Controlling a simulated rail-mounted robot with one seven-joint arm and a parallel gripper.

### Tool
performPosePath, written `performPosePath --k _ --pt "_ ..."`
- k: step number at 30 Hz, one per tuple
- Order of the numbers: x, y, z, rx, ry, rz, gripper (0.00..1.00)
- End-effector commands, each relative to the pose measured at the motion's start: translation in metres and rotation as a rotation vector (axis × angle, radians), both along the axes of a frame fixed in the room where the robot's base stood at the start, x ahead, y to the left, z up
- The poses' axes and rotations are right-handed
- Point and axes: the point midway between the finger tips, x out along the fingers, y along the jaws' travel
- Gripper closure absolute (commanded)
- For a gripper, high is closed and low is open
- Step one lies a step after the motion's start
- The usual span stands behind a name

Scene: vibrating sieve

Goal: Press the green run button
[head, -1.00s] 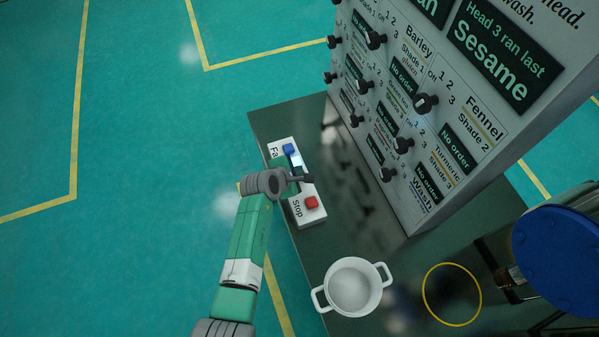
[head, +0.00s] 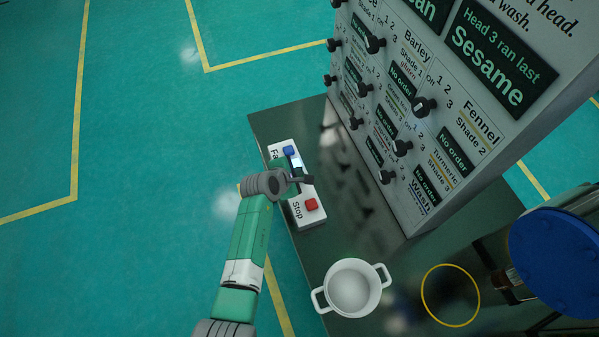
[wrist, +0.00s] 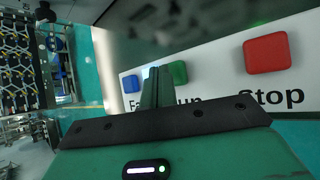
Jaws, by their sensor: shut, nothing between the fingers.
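The white button box (head: 311,219) lies on the dark table, with a blue button (head: 289,151) at its far end and a red Stop button (head: 312,204) at its near end. In the head view my gripper (head: 303,180) is over the middle of the box and hides the green run button. In the wrist view the green button (wrist: 178,72) shows just right of my shut fingers (wrist: 153,76), between the blue button (wrist: 131,82) and the red button (wrist: 267,54). The fingers partly cover the "Run" label. I cannot tell whether they touch the green button.
A grey panel (head: 400,225) with several black knobs and order displays stands right of the box. A white two-handled pot (head: 351,288) is at the near side, beside a yellow ring (head: 451,296). A blue round lid (head: 565,262) is at the far right.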

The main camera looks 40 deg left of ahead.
Motion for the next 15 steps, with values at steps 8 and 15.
performPosePath --k 8,15 --pt "-0.0002 0.0002 0.0057 -0.001 0.000 0.001 1.00" --pt "0.0000 0.0002 0.0131 0.000 -0.001 0.001 1.00"
